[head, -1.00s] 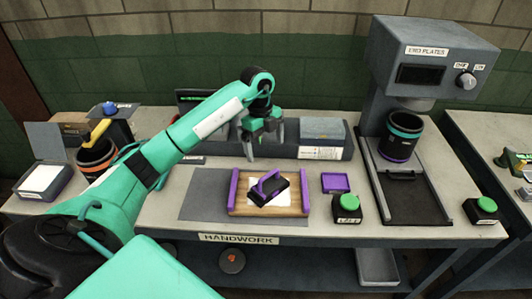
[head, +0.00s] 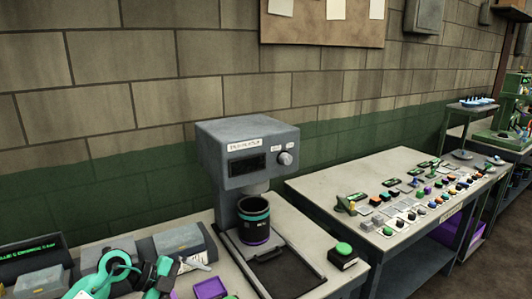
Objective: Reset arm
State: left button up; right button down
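My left arm enters at the bottom left of the head view, and its gripper (head: 180,270) hangs over the near-left table, partly cut off by the lower edge. Its fingers are too small and overlapped to tell open from shut. I see nothing clearly held in it. My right gripper is not in view. The grey end plater machine (head: 230,165) stands to the right of the gripper, with a dark cup with teal and purple bands (head: 254,220) under its head. The gripper is apart from both.
A purple tray (head: 210,289) and a green button (head: 343,249) are on the near table. A grey box (head: 180,240) is behind the gripper. A second table (head: 325,182) at right holds several rows of small parts.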

pick_arm(q)
jog(key=s+d+r+n+t+h, duration=0.2)
jog(key=d+r+n+t+h, duration=0.3)
jog(key=r+n+t, duration=0.5)
jog(key=s+a+f+n+t+y, duration=0.1)
jog(key=s+a+f+n+y, duration=0.3)
jog(key=a+f+n+y, duration=0.4)
jog(key=s+a+f+n+t+y, duration=0.1)
jog(key=s+a+f+n+y, duration=0.3)
jog(key=f+n+y, duration=0.45)
jog(key=s+d+f+m+g, duration=0.15)
jog(key=s+f+g, duration=0.4)
jog(key=s, duration=0.55)
jog(key=s+d+f+m+g, duration=0.1)
jog(key=s+f+m+g, duration=0.1)
jog(key=s+f+g, duration=0.6)
notch_tip(320, 180, down, 26)
jog(key=s+t, duration=0.1)
jog(key=s, duration=0.1)
jog(key=s+a+f+g, duration=0.1)
jog(key=s+a+f, duration=0.2)
jog(key=s+f, duration=1.6)
jog(key=shift+s+a+f, duration=0.15)
jog(key=shift+s+f, duration=0.25)
jog(key=shift+f, duration=0.55)
